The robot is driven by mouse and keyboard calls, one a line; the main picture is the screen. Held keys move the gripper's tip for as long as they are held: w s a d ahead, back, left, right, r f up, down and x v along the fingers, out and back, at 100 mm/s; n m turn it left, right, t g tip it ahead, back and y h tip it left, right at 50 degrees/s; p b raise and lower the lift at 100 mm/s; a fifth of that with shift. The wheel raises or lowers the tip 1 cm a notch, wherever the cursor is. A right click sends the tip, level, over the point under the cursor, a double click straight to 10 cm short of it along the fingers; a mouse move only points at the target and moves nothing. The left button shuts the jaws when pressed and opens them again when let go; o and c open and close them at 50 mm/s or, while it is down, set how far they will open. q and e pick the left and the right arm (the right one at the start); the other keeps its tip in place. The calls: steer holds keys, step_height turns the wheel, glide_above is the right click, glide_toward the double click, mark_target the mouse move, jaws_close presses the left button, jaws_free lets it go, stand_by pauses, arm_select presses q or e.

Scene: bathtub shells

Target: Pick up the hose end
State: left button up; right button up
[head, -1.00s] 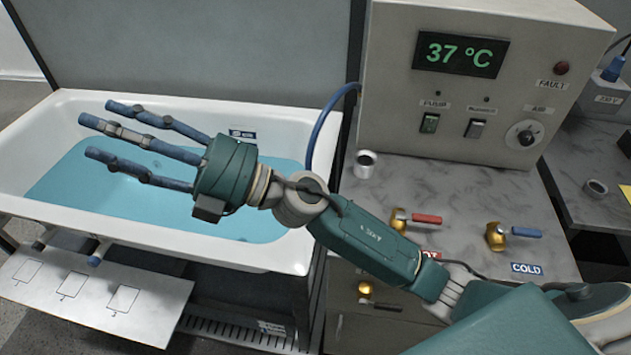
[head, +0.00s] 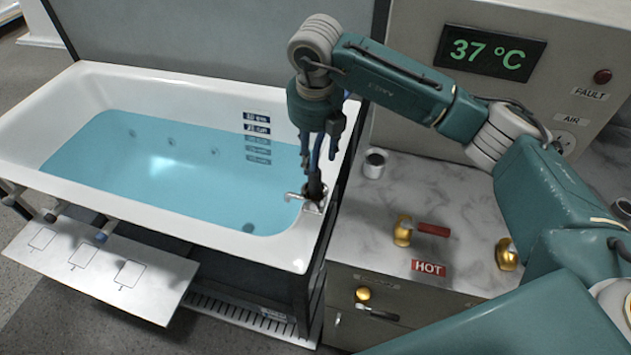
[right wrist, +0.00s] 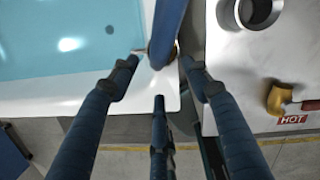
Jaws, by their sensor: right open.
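My right gripper (head: 318,160) points down over the right end rim of the white bathtub (head: 250,262), with its blue fingers spread. In the right wrist view, the open fingers (right wrist: 160,72) surround the lower end of a thick blue hose (right wrist: 170,25). The hose comes in from the top, and its end lies between the two upper fingertips, near the tub's corner. I cannot tell whether any finger touches it. In the head view, the fingers mostly hide the hose; a dark upright piece (head: 315,186) and a small metal fitting (head: 294,196) show below them at the rim.
Blue water (head: 150,165) fills the tub. A counter to the right holds a metal cup (head: 374,163), a red-handled brass valve (head: 403,231) and a HOT label (head: 429,268). A control box (head: 575,60) reading 37 °C stands behind. A panel (head: 90,270) juts out at the tub's front.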

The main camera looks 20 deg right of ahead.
mark_target(315, 165)
steer(key=shift+w+d+f, duration=0.1)
steer(key=shift+w+f, duration=0.1)
steer(key=shift+f, duration=0.8)
steer(key=shift+w+f+p, duration=0.1)
steer(key=shift+f+p, duration=0.5)
steer(key=shift+p, duration=0.05)
steer(key=f, duration=0.1)
steer(key=f+p, duration=0.1)
steer(key=f, duration=0.1)
steer(key=shift+w+d+f+p, duration=0.15)
steer(key=shift+w+f+p, duration=0.15)
steer(key=shift+w, duration=0.05)
steer(key=shift+w+f, duration=0.1)
steer(key=shift+f, duration=0.25)
steer(key=shift+c, duration=0.5)
jaws_close()
